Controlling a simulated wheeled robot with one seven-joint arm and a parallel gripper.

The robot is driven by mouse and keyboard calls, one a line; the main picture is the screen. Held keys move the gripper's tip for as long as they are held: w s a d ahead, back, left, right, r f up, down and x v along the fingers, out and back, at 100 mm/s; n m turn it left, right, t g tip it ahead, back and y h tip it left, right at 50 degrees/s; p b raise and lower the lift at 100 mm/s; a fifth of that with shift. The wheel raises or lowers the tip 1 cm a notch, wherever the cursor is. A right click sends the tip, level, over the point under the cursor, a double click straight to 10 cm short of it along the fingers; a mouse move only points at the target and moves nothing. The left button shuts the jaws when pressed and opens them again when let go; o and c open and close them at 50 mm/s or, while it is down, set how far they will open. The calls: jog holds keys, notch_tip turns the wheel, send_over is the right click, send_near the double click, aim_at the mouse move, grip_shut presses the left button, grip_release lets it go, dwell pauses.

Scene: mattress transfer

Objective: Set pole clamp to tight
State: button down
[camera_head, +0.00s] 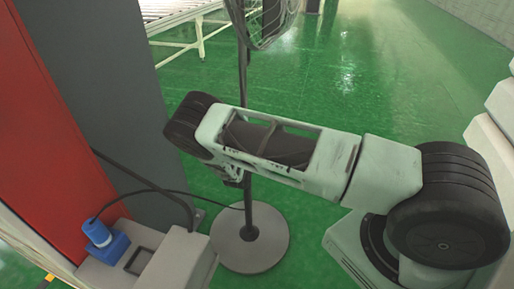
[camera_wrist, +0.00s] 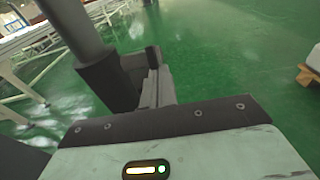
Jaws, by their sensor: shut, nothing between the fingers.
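The dark grey pole (camera_wrist: 72,28) of a standing fan rises at the upper left of the wrist view. The pole clamp (camera_wrist: 108,82) looks like a thicker black sleeve around it, with a dark part reaching right towards my fingers. Its lever or knob is not clearly told apart from my fingers. My gripper (camera_wrist: 154,75) is shut and empty, close to the right side of the clamp; I cannot tell if they touch. In the head view the pole (camera_head: 242,70) passes behind my arm, which hides the clamp. My gripper (camera_head: 236,178) is partly seen beside the pole.
The fan's round base (camera_head: 262,252) stands on the green floor. The fan cage (camera_head: 265,22) is at the top. A red panel (camera_head: 50,140) and grey column (camera_head: 110,90) stand left, with a blue plug (camera_head: 98,235) and cables nearby. Open floor lies right and behind.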

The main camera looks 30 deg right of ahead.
jog(key=t+h+b, duration=0.1)
jog(key=b, duration=0.1)
jog(key=h+b, duration=0.1)
jog(key=b, duration=0.1)
jog(key=d+t+h+b, duration=0.1)
jog(key=b, duration=0.1)
jog(key=shift+w+r+t, duration=0.1)
jog(key=shift+w+t, duration=0.2)
jog(key=shift+w, duration=0.05)
jog(key=shift+r+h, duration=0.1)
jog(key=shift+h, duration=0.2)
